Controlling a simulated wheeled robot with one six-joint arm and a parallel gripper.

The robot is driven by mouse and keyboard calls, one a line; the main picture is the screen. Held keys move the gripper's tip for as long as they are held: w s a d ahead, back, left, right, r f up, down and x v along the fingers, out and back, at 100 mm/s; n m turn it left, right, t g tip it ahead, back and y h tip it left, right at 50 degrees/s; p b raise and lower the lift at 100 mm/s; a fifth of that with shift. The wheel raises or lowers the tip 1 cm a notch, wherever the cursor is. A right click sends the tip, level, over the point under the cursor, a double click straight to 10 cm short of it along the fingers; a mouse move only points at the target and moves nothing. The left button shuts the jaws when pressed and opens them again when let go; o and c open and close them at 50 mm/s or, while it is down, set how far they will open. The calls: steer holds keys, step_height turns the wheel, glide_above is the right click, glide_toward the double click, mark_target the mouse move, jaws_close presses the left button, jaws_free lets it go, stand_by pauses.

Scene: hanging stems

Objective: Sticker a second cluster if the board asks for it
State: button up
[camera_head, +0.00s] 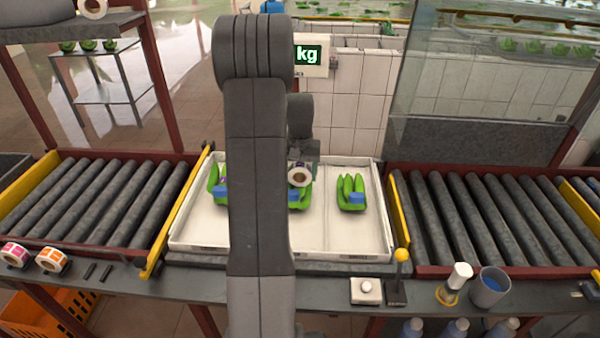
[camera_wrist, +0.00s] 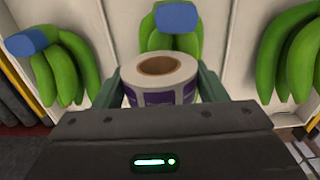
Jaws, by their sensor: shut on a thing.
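My gripper (camera_head: 303,165) is shut on a sticker roll (camera_head: 299,177) with a brown core; in the wrist view the roll (camera_wrist: 160,82) shows a purple printed side between the fingers (camera_wrist: 157,92). It is over the middle banana cluster (camera_head: 300,199) in the white tray (camera_head: 345,245). Another cluster (camera_head: 213,180) lies to the left, partly behind my arm, and a third (camera_head: 346,187) to the right. The clusters have blue pieces at their crowns. I cannot make out a sticker on any cluster. A display board (camera_head: 308,56) reads "kg"; my arm hides the rest.
Roller conveyors stand left (camera_head: 100,195) and right (camera_head: 480,215) of the tray. On the front ledge are a pink roll (camera_head: 14,254), an orange roll (camera_head: 52,260), a white button box (camera_head: 366,291), a yellow-knobbed lever (camera_head: 401,256) and a grey cup (camera_head: 489,287).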

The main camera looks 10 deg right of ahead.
steer(key=shift+r+p, duration=2.9)
steer(key=shift+r, duration=1.6)
